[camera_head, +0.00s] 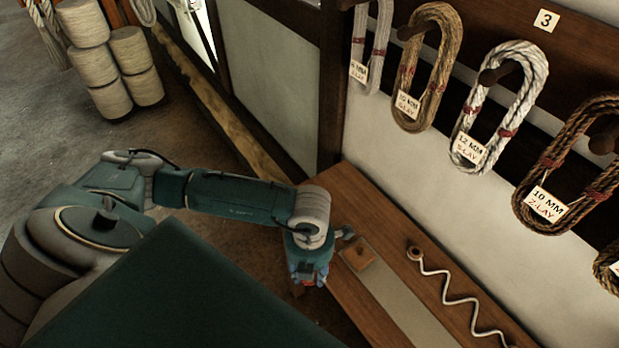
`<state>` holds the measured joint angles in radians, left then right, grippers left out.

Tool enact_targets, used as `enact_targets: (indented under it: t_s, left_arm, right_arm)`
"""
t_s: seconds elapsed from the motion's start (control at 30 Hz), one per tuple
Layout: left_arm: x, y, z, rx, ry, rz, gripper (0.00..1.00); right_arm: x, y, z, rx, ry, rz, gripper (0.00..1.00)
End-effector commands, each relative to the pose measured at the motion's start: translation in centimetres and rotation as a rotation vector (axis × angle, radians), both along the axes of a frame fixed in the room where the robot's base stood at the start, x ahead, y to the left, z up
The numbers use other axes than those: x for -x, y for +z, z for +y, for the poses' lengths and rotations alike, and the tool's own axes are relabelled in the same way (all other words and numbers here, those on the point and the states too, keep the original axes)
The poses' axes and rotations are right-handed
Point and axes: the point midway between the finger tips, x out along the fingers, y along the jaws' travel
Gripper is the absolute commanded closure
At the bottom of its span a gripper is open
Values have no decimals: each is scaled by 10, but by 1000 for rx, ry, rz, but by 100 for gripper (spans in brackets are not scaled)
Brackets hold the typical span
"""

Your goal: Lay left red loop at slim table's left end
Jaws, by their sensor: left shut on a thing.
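My left gripper (309,281) points down at the near edge of the slim wooden table (345,192), close to its left end. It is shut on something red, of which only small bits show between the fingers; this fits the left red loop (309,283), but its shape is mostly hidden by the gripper. I cannot tell whether it touches the table. My right gripper is not in view.
On the table a small wooden block (358,254) sits at the end of a pale strip (400,305), beside a white zigzag cord (455,300). Labelled rope coils (428,70) hang on wall pegs above. Rope spools (110,60) stand at upper left. The table's far-left corner is bare.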

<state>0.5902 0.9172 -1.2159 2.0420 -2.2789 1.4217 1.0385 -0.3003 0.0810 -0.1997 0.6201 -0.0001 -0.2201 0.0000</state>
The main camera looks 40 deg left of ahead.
Motion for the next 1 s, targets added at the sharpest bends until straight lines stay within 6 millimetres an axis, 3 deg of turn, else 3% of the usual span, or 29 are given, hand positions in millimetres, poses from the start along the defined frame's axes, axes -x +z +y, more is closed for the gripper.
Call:
enact_targets:
  t_s: [0.8,1.0]
  left_arm:
    - [-91,-3,42,0,1,-3,77]
    - [-103,-1,48,1,0,-2,77]
  right_arm:
    - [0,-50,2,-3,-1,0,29]
    - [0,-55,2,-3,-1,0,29]
